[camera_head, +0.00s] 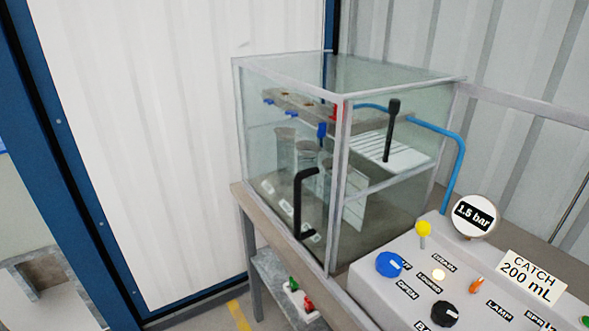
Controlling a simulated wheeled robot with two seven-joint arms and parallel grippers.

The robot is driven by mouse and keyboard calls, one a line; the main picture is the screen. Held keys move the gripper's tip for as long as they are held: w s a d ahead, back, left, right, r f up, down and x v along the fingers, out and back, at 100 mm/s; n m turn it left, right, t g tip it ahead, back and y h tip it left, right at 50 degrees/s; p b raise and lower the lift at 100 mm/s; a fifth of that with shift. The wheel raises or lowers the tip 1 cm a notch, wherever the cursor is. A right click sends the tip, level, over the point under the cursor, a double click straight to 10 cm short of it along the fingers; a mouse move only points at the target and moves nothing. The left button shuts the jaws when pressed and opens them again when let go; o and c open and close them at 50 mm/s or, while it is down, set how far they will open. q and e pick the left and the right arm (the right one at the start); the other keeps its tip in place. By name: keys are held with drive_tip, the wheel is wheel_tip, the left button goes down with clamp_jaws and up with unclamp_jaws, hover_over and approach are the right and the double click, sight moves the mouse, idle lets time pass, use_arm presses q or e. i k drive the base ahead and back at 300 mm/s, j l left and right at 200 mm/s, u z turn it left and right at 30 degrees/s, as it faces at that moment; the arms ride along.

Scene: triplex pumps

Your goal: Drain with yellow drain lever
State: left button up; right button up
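The yellow drain lever (423,229) is a yellow ball knob standing up at the back left corner of the grey control panel (375,292). Neither of my grippers shows in this view.
A blue knob (389,264), a black knob (444,313), a small orange switch (476,285) and a lit lamp (438,274) sit near the lever. A round gauge (474,216) reads 1.5 bar. A sign (530,277) reads "CATCH 200 mL". A black handle (299,200) is on the case front.

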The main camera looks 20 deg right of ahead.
sight(422, 227)
drive_tip(key=z, duration=1.35)
